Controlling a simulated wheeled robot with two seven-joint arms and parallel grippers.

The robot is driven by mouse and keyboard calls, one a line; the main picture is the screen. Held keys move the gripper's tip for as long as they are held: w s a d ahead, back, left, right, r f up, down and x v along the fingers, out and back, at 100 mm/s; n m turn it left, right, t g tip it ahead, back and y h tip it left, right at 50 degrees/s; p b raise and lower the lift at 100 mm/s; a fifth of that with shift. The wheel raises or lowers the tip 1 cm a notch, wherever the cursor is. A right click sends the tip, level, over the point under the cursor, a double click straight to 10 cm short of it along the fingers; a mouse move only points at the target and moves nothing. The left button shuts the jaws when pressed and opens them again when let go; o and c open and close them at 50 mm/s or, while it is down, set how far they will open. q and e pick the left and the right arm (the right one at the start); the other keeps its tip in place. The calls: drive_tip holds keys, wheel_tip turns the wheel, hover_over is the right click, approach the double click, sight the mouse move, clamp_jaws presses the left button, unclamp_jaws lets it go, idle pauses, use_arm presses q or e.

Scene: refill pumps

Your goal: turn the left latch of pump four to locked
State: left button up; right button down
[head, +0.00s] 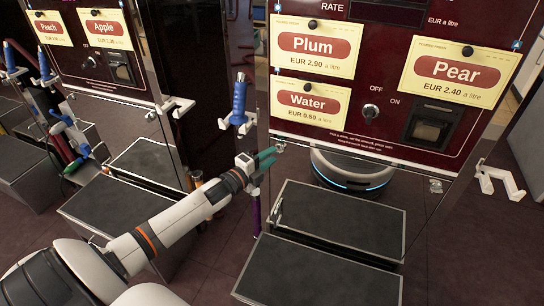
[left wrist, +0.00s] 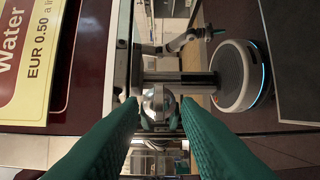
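The pump (head: 345,70) with the Plum, Pear and Water signs stands at the right in the head view. Its left latch (head: 281,147) is a small metal knob at the left, below the red panel. The right latch (head: 436,186) is on the same pump. My left gripper (head: 267,160) has its green fingers close to the left latch. In the left wrist view the fingers of the left gripper (left wrist: 158,102) are apart, one on each side of the round metal latch (left wrist: 158,104). I cannot tell whether they touch it. My right gripper is in neither view.
A blue nozzle (head: 239,103) hangs in a white holder left of the pump. An empty white holder (head: 498,182) sticks out at its right. Dark platforms (head: 340,215) stand low in front. Another pump (head: 90,45) stands at the left. Floor is free at the lower right.

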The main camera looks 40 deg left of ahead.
use_arm(q)
drive_tip(key=shift+w+d, duration=0.15)
drive_tip(key=shift+w, duration=0.7)
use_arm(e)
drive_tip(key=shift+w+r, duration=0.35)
use_arm(q)
drive_tip(key=c, duration=0.5)
clamp_jaws()
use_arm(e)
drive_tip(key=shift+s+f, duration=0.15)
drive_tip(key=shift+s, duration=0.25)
